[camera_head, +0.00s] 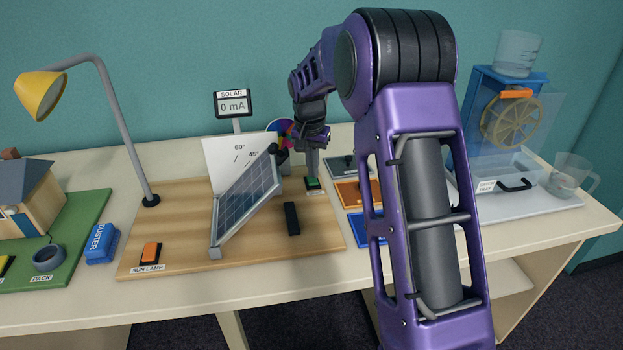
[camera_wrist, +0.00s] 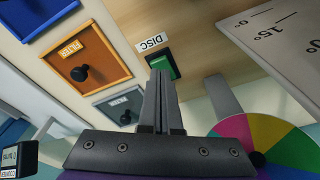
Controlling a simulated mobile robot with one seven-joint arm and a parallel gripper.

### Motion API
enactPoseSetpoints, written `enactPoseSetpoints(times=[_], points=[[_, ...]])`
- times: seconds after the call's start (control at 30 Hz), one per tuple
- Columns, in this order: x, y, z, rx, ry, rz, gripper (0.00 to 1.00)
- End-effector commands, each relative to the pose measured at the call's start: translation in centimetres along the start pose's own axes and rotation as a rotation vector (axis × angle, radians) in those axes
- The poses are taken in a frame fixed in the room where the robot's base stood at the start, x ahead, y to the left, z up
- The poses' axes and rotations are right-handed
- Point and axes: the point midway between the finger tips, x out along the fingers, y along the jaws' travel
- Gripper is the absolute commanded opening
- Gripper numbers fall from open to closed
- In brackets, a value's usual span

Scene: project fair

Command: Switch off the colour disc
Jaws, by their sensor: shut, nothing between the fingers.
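The colour disc (camera_wrist: 290,143), with its bright sectors, shows at the lower right of the wrist view; in the head view it (camera_head: 285,130) is partly hidden behind my gripper. The green switch (camera_wrist: 163,66) labelled DISC is at the top middle of the wrist view, and it also shows in the head view (camera_head: 313,183) on the wooden board. My gripper (camera_wrist: 160,75) is shut and empty, its fingertips at the switch's lower edge in the picture. I cannot tell whether they touch it. In the head view my gripper (camera_head: 311,172) is above the switch.
The solar panel (camera_head: 247,203) stands tilted left of the switch, near a black block (camera_head: 291,218). Grey, orange and blue plates (camera_head: 375,226) with knobs lie to the right. The lamp (camera_head: 120,110), duster (camera_head: 101,243) and sun lamp switch (camera_head: 150,253) are at the left.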

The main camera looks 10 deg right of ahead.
Motion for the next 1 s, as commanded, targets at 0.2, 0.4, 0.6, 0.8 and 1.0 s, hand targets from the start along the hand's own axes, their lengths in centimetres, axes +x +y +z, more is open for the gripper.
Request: enactPoseSetpoints(times=[0.2, 0.4, 0.6, 0.8, 1.0], points=[[0.4, 0.0, 0.1, 0.000, -0.001, 0.000, 0.00], [0.7, 0.0, 0.1, 0.000, 0.000, 0.000, 0.00], [1.0, 0.0, 0.2, 0.000, 0.000, 0.000, 0.00], [1.3, 0.0, 0.2, 0.000, 0.000, 0.000, 0.00], [1.6, 0.0, 0.2, 0.000, 0.000, 0.000, 0.00]])
